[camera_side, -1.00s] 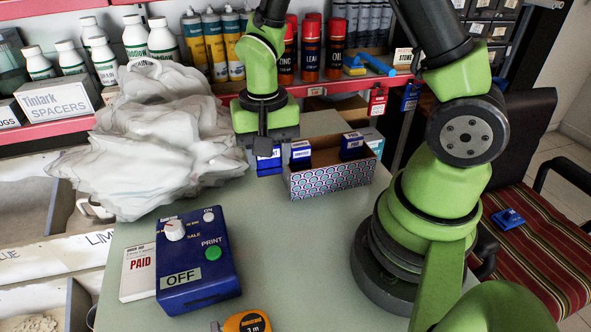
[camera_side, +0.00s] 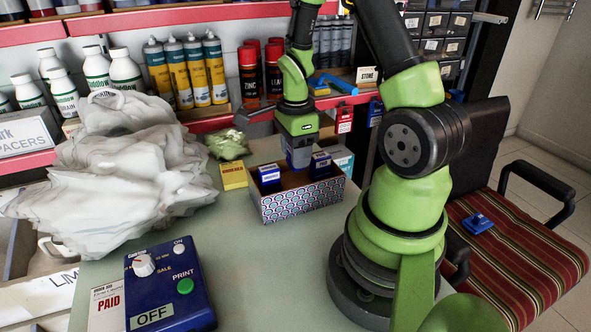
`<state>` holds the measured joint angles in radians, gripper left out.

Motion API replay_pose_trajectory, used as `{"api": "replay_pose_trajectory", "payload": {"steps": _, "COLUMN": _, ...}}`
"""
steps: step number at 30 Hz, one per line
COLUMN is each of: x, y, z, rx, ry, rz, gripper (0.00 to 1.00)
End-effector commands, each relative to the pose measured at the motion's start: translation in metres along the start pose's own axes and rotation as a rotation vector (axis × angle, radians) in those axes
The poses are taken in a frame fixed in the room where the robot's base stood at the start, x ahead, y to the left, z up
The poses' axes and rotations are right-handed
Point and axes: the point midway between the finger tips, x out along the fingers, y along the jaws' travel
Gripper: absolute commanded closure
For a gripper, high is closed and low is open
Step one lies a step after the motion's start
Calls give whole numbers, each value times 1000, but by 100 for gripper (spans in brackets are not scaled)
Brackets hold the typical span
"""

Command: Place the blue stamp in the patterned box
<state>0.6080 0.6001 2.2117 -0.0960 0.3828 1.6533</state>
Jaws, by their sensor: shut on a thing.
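The patterned box (camera_side: 299,202) stands open on the table, its front covered in blue and white rings. Two blue stamps with white labels show in it, one at the left (camera_side: 269,175) and one at the right (camera_side: 321,164). My gripper (camera_side: 300,160) points down over the box, between these two stamps, with its tip at or just behind the rim. It is shut on a blue stamp, which is mostly hidden by the jaws and the box. I cannot tell whether that stamp touches the box floor.
A yellow box (camera_side: 234,177) and a green crumpled thing (camera_side: 228,145) lie left of the patterned box. A white plastic bag (camera_side: 125,170) fills the left. A blue label printer (camera_side: 168,285) stands in front. Another blue thing (camera_side: 478,223) lies on the striped chair.

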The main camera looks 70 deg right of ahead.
Motion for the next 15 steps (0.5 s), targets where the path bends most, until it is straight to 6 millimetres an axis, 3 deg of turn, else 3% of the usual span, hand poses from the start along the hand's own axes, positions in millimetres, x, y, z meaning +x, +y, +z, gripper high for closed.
{"api": "replay_pose_trajectory", "payload": {"steps": 9, "x": 39, "y": 0, "z": 0, "rx": -2, "ry": 0, "rz": 2, "gripper": 79}}
{"api": "replay_pose_trajectory", "payload": {"steps": 15, "x": 43, "y": 0, "z": 0, "rx": -2, "ry": -1, "rz": -2, "gripper": 79}}
